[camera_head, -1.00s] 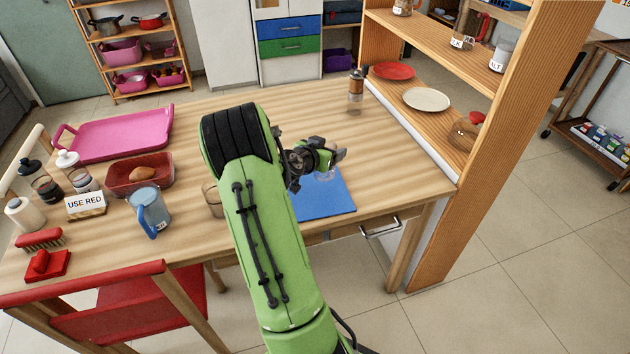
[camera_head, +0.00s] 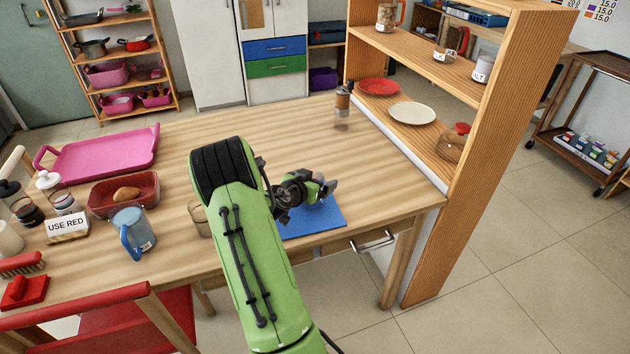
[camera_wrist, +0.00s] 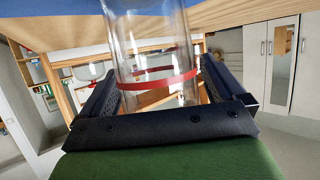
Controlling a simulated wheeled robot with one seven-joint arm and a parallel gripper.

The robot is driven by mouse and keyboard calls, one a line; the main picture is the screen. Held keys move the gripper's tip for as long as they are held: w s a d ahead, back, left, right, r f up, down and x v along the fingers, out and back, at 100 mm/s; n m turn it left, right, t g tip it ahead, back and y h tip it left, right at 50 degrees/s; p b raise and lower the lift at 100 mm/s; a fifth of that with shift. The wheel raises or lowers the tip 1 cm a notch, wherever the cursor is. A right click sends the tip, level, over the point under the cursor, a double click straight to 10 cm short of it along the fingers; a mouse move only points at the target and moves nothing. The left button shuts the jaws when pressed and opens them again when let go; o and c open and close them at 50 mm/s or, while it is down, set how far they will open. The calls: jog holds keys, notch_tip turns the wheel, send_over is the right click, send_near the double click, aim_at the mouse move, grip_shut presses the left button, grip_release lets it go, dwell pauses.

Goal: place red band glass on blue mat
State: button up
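The red band glass (camera_wrist: 155,50) is clear with a red ring around it. In the wrist view it sits between the two fingers of my gripper (camera_wrist: 160,85), which appear closed on its sides. The end of the glass runs out of the top of that view, against the blue mat (camera_wrist: 240,12). In the head view my gripper (camera_head: 326,188) is over the back part of the blue mat (camera_head: 318,222), which lies near the table's front right. There the glass is hard to make out, and whether it touches the mat cannot be told.
A small glass (camera_head: 200,218) stands just left of my arm, with a blue jug (camera_head: 131,232) farther left. A "USE RED" sign (camera_head: 67,226) stands at the left. A wood shelf (camera_head: 480,150) rises at the right.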

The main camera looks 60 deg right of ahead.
jog(key=shift+a+r+p, duration=0.25)
jog(key=shift+r+p, duration=0.05)
jog(key=v, duration=1.1)
jog(key=shift+a, duration=0.25)
